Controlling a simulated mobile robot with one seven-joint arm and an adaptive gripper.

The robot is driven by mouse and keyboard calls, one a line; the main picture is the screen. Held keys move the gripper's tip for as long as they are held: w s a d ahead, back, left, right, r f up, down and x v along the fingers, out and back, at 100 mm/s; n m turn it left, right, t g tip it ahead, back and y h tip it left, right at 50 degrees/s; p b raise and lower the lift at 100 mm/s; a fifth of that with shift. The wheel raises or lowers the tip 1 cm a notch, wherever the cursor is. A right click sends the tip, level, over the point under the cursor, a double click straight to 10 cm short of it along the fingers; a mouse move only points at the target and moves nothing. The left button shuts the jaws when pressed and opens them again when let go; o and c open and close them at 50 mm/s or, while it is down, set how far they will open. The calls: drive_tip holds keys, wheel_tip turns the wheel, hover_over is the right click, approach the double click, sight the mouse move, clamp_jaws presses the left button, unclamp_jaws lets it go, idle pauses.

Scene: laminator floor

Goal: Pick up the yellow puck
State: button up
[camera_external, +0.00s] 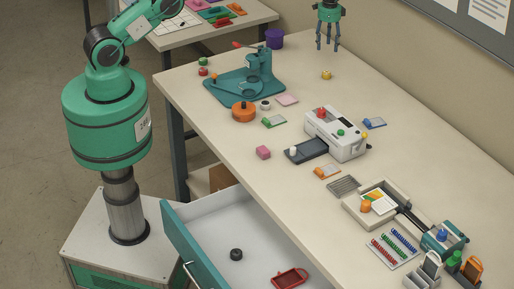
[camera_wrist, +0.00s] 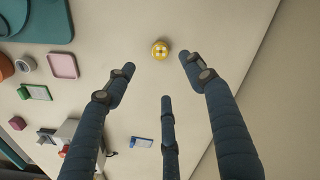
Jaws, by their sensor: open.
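The yellow puck (camera_external: 326,75) sits on the beige table near its far edge, by the wall. In the wrist view the yellow puck (camera_wrist: 160,50) is a small round disc with pale marks on top, beyond the fingertips and roughly between them. My gripper (camera_external: 328,48) is above the table, up and slightly to the far side of the puck in the external view, fingers pointing down. In the wrist view my gripper (camera_wrist: 160,85) has its three dark blue fingers spread apart, with nothing between them. The puck is apart from the fingers.
A teal press (camera_external: 258,75) stands left of the puck with a purple cup (camera_external: 275,39) behind it. A white laminator (camera_external: 338,133) stands nearer the camera. An open drawer (camera_external: 225,225) juts from the table front. The table around the puck is clear.

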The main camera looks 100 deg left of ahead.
hover_over(326, 73)
drive_tip(key=shift+a+f, duration=0.15)
drive_tip(key=shift+f, duration=2)
drive_tip(key=shift+a+f, duration=0.1)
drive_tip(key=shift+f, duration=2.05)
drive_tip(key=shift+f, duration=0.1)
drive_tip(key=shift+d+f, duration=0.1)
drive_tip(key=shift+f, duration=2.4)
drive_tip(key=c, duration=1.2)
